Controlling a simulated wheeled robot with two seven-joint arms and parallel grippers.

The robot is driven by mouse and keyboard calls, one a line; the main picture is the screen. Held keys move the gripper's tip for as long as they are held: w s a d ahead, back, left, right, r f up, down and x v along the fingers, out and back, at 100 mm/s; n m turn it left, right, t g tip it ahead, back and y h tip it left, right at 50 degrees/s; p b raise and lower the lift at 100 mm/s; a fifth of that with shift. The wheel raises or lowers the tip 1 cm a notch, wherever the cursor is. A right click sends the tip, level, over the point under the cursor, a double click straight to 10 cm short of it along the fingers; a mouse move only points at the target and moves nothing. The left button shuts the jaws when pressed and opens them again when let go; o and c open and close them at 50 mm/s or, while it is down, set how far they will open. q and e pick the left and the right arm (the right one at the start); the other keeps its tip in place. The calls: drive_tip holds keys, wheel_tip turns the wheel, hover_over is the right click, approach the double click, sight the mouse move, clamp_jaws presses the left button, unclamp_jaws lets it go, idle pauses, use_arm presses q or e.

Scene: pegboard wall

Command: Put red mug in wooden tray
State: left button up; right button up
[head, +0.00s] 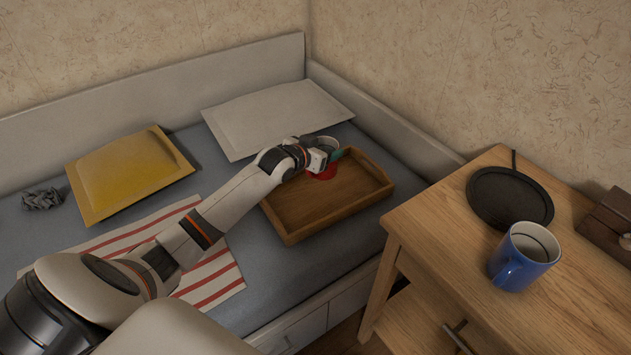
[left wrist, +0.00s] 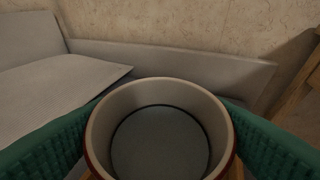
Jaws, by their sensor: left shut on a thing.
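The red mug (head: 323,173) shows as a patch of red under my left gripper (head: 335,157), within the outline of the wooden tray (head: 295,232) in the head view. The hand hides most of the mug. In the left wrist view the mug (left wrist: 160,140) is upright, with a pale inside and a red outer edge, between the green finger pads of my left gripper. The gripper is shut on it. I cannot tell whether the mug's base touches the tray floor. The tray lies on the grey bed. My right gripper is not in view.
A wooden nightstand (head: 430,232) at right holds a blue mug (head: 523,257), a black round pad (head: 510,196) and a dark wooden box (head: 610,226). On the bed lie a white envelope (head: 275,118), a yellow padded envelope (head: 130,172), a striped cloth (head: 222,272) and crumpled grey stuff (head: 42,199).

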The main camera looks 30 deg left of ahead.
use_arm(q)
wheel_tip(320, 180, down, 4)
drive_tip(key=shift+r+b, duration=0.1)
drive_tip(key=shift+b, duration=0.3)
wheel_tip(320, 180, down, 3)
drive_tip(key=shift+d+f+b, duration=0.1)
drive_tip(key=shift+f+b, duration=0.1)
drive_tip(key=shift+b, duration=0.4)
drive_tip(key=shift+f, duration=0.25)
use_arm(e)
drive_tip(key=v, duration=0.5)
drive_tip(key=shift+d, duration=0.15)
use_arm(q)
drive_tip(key=shift+f, duration=0.15)
drive_tip(key=o, duration=1.3)
drive_tip(key=shift+o, duration=0.2)
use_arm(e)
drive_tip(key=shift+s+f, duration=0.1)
